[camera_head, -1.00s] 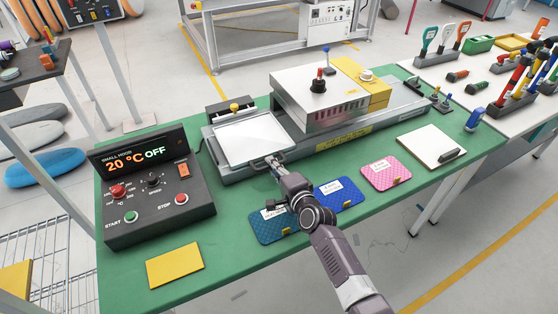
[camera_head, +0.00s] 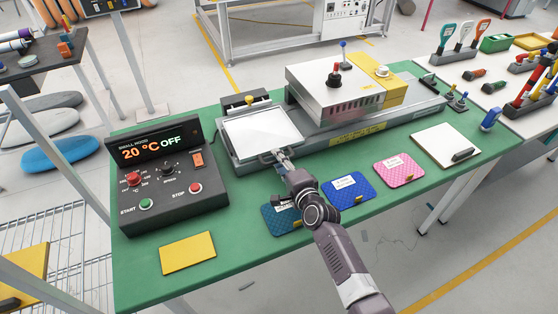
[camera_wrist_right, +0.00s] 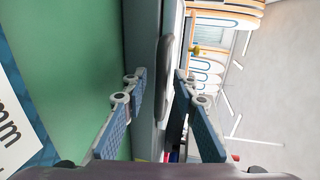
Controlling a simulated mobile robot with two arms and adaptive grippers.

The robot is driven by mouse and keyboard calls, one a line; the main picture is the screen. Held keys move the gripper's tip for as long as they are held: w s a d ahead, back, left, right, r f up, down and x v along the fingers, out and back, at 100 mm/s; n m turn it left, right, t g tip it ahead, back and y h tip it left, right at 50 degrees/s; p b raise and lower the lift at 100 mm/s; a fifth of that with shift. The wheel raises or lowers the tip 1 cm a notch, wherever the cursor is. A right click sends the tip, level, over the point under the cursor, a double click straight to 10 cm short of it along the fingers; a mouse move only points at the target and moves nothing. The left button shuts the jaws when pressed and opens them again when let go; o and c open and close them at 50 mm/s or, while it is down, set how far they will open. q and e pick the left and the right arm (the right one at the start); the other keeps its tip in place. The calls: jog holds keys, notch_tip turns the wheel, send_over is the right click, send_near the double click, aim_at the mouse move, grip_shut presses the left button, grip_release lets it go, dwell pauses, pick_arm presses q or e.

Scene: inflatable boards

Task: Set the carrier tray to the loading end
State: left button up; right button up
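The carrier tray (camera_head: 262,133), a pale flat plate with a dark frame, lies at the left end of the grey rail base (camera_head: 375,131), left of the metal hood. A handle loop (camera_head: 281,153) sticks out at its front edge. My right gripper (camera_head: 279,155) is at this handle, reaching in from the front. In the right wrist view its two blue-padded fingers (camera_wrist_right: 157,85) stand apart, with a grey bar, apparently the handle, between them. I cannot tell whether either pad touches it. My left gripper is not in view.
The metal hood (camera_head: 331,94) with a red knob stands over the rail. The control box (camera_head: 167,177) reads 20 °C OFF. Teal, blue (camera_head: 348,190) and pink (camera_head: 398,170) sample boards lie in front, near my right arm. A yellow board (camera_head: 187,252) lies at front left.

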jog(key=shift+d, duration=0.1)
jog(key=shift+s+d+r, duration=0.1)
jog(key=shift+s+d, duration=0.05)
jog(key=shift+s, duration=0.3)
jog(key=v, duration=1.1)
